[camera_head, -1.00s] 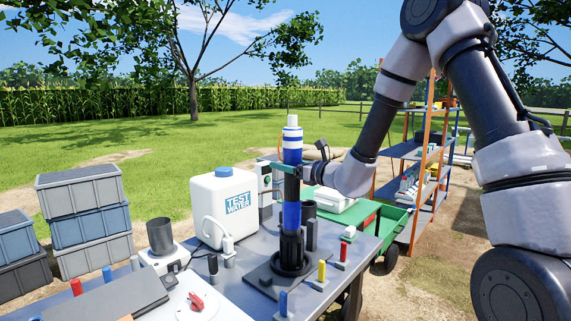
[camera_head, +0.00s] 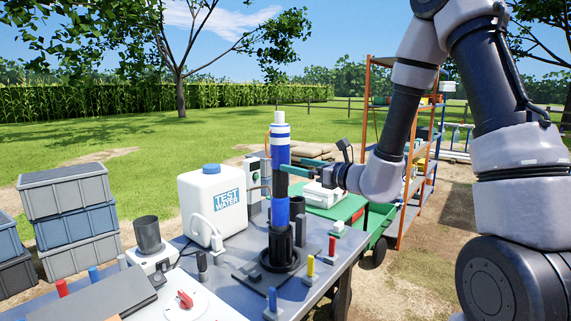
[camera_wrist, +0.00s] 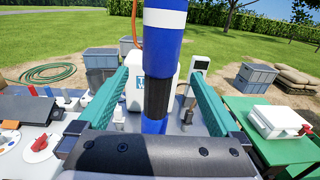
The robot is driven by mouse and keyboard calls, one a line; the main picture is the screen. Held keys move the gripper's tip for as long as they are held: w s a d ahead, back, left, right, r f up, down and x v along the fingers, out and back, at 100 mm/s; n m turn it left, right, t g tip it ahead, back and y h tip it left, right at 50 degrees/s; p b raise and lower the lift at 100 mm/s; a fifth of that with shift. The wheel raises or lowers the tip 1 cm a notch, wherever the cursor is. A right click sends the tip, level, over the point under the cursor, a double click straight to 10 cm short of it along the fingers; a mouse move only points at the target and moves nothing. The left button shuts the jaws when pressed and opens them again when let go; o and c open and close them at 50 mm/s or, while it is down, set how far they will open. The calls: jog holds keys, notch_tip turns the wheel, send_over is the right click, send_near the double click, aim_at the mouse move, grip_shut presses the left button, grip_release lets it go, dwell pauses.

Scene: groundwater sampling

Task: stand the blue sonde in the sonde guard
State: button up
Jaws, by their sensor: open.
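The blue sonde (camera_head: 281,150), with white bands and a dark grip band, stands upright on the table. Its lower end is inside the black sonde guard (camera_head: 280,262), whose bars hide the tip. My gripper (camera_head: 292,169) is open at the sonde's right side, at the height of the dark band. In the wrist view the sonde (camera_wrist: 162,60) rises in the middle, with a teal finger on each side and clear gaps. Neither finger touches it there. The guard is hidden in the wrist view.
A white test water container (camera_head: 212,205) stands left of the sonde. Coloured small posts, such as a yellow one (camera_head: 310,268) and a red one (camera_head: 332,248), stand near the guard. A green cart (camera_head: 345,208) is behind right, near an orange shelf rack (camera_head: 400,200).

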jog(key=s+d+r+n+g, duration=0.1)
jog(key=s+r+n+g, duration=0.15)
jog(key=s+n, duration=0.3)
jog(key=s+r+n+g+h, duration=0.1)
jog(key=s+r+n+g, duration=0.1)
jog(key=s+n+g, duration=0.4)
jog(key=s+d+r+n+g, duration=0.1)
jog(key=s+r+n+g, duration=0.2)
jog(key=s, duration=0.4)
jog(key=s+d+r+n+t+h, duration=0.1)
jog(key=d+n+t+h, duration=0.1)
jog(key=d, duration=0.4)
jog(key=s+d+r+n+t+h, duration=0.1)
jog(key=d+r+n+t+h, duration=0.1)
jog(key=d+h, duration=0.3)
jog(key=s+d+r+n+t+h, duration=0.1)
jog(key=d+n+t+h, duration=0.2)
jog(key=d, duration=0.5)
jog(key=shift+s+d+r+h, duration=0.25)
jog(key=shift+s+r+h, duration=0.15)
